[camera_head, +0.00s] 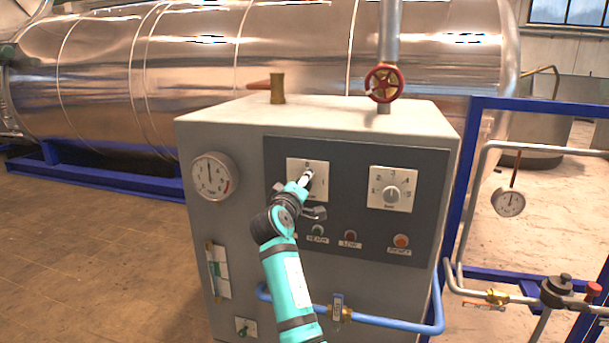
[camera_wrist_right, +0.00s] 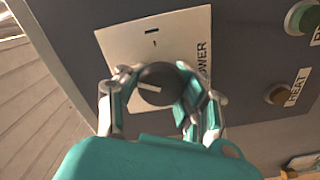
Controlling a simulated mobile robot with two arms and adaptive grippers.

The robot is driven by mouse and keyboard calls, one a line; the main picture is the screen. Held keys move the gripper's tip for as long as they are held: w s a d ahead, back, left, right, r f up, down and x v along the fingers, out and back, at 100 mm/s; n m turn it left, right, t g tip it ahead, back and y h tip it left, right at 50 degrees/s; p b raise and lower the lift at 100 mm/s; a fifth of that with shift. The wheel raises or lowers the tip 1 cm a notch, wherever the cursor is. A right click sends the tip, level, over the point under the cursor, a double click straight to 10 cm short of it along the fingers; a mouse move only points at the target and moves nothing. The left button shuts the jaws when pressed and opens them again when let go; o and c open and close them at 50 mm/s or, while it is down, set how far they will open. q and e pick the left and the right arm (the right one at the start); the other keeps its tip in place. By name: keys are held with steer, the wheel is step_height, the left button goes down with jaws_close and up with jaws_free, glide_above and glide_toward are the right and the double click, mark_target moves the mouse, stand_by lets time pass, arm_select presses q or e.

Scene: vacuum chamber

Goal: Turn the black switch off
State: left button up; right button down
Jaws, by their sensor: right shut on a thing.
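The black switch (camera_wrist_right: 158,84) is a round knob with a white pointer line, on a pale plate marked POWER (camera_wrist_right: 165,40) in the right wrist view. My right gripper (camera_wrist_right: 155,92) has a finger on each side of the knob and is shut on it. In the head view the same plate (camera_head: 320,167) is at the upper left of the dark panel. My right gripper (camera_head: 305,180) reaches it from below and hides most of the knob there. My left gripper is not in view.
The grey cabinet (camera_head: 230,125) also carries a second dial (camera_head: 391,194), a gauge (camera_head: 214,176), a green button (camera_head: 318,230), a dark red button (camera_head: 350,236) and an orange button (camera_head: 401,241). A red valve wheel (camera_head: 384,84) stands above. A blue pipe (camera_head: 395,321) crosses the lower front.

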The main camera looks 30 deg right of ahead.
steer(key=n+p, duration=0.1)
steer(key=n, duration=0.1)
steer(key=f+n+p, duration=0.1)
steer(key=n+p, duration=0.1)
steer(key=shift+a+n, duration=0.15)
steer(key=shift+n, duration=0.15)
steer(key=shift+f+n+p, duration=0.1)
steer(key=shift+n+p, duration=0.4)
steer(key=shift+p, duration=0.1)
steer(key=shift+f, duration=0.1)
steer(key=c, duration=1.2)
jaws_free()
steer(key=shift+a, duration=0.1)
steer(key=o, duration=0.4)
steer(key=shift+s+a+r, duration=0.2)
steer(key=shift+r, duration=0.15)
steer(key=shift+w+r, duration=0.1)
steer(key=shift+r, duration=0.05)
steer(key=v, duration=1.2)
